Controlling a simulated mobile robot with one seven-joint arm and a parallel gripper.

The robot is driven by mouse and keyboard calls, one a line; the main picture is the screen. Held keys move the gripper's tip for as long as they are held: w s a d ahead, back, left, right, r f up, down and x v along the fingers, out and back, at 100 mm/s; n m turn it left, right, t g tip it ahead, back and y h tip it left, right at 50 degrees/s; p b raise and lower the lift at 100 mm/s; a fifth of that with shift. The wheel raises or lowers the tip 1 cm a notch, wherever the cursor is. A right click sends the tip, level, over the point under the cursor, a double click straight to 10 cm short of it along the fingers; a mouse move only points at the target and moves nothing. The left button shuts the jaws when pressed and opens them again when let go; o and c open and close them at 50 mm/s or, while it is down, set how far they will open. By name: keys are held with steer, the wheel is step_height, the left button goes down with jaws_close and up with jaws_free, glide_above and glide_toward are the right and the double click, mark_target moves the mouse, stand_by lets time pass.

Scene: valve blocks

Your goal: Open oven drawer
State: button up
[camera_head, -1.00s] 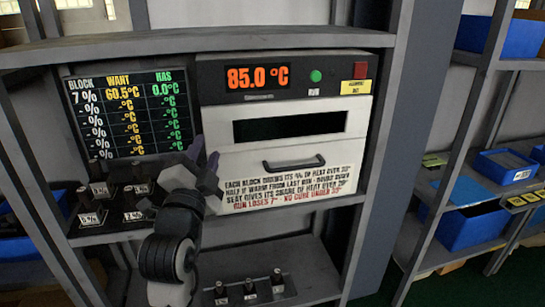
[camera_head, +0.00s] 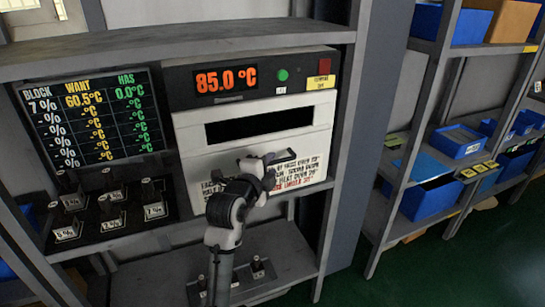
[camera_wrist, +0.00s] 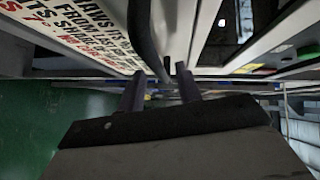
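The oven (camera_head: 260,65) stands on the shelf with its display reading 85.0 °C. Its white drawer front (camera_head: 192,150) looks shut, with a dark window slot above and printed text below. The dark drawer handle (camera_head: 287,157) is partly hidden by my gripper (camera_head: 266,161), which is at its left part. In the wrist view, my gripper (camera_wrist: 160,72) has its two dark fingers apart. The curved handle (camera_wrist: 142,28) reaches in between the fingertips, with visible gaps. I cannot tell whether either finger touches it.
A board (camera_head: 97,115) with block values hangs left of the oven. Several labelled blocks (camera_head: 107,205) stand below it, and more blocks (camera_head: 257,268) stand on the lower shelf. A grey shelf post (camera_head: 345,150) rises right of the oven. Blue bins (camera_head: 430,198) fill the right rack.

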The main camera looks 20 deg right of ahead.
steer(key=shift+x, duration=1.35)
steer(key=shift+c, duration=0.4)
jaws_close()
